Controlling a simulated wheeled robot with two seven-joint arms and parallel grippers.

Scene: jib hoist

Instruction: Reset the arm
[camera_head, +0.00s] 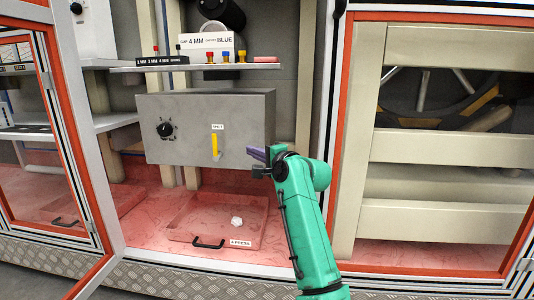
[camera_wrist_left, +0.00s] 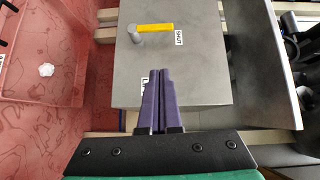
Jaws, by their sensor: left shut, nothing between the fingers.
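A grey box (camera_head: 185,105) hangs in the open cabinet, with a yellow lever (camera_head: 214,146) on its front under a label reading SHUT. The lever also shows in the left wrist view (camera_wrist_left: 154,28), beside that label. A black knob (camera_head: 166,130) sits at the left of the box front. My left gripper (camera_head: 256,154) is at the box's lower right corner, right of the lever and apart from it. Its purple fingers (camera_wrist_left: 159,74) are shut and empty, and partly hide another label on the box. My right gripper is not in view.
A red tray (camera_head: 180,232) with a black handle and a small white lump (camera_head: 236,221) stands below the box. A shelf (camera_head: 230,67) above holds small coloured pieces and a sign. An orange-framed door stands open at left. Pale bars (camera_head: 440,148) close off the right bay.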

